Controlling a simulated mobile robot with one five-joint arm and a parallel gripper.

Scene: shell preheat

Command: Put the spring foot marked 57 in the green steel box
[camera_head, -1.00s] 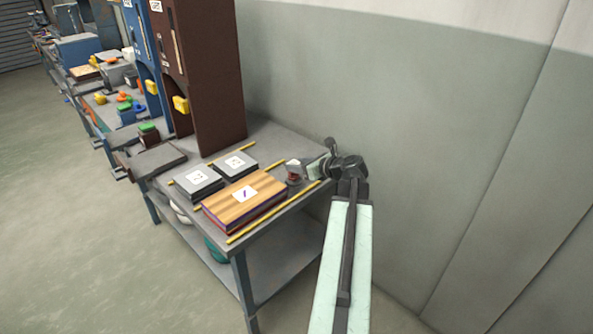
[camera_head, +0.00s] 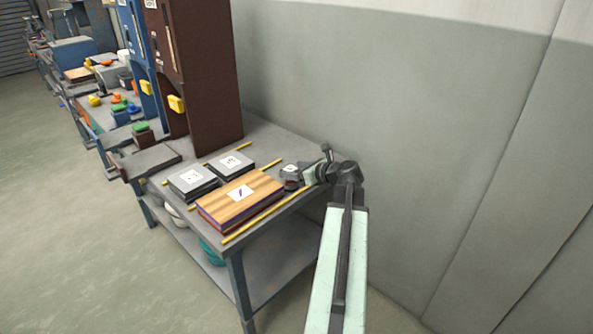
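My arm reaches up over the right end of the grey table (camera_head: 262,228), with my gripper (camera_head: 298,176) low above its back right part. A small dark round piece with a pale top (camera_head: 290,172) is at my gripper's tip; it may be a spring foot, but no number is readable. I cannot tell whether the fingers are open or shut on it. No green steel box can be made out for certain. A teal round thing (camera_head: 211,252) is partly hidden on the lower shelf.
A striped wooden-topped block (camera_head: 225,209) and two grey labelled blocks (camera_head: 192,183) (camera_head: 231,166) lie among yellow strips (camera_head: 265,215). A tall brown cabinet (camera_head: 207,75) stands behind. The wall is close at right; open floor lies at left.

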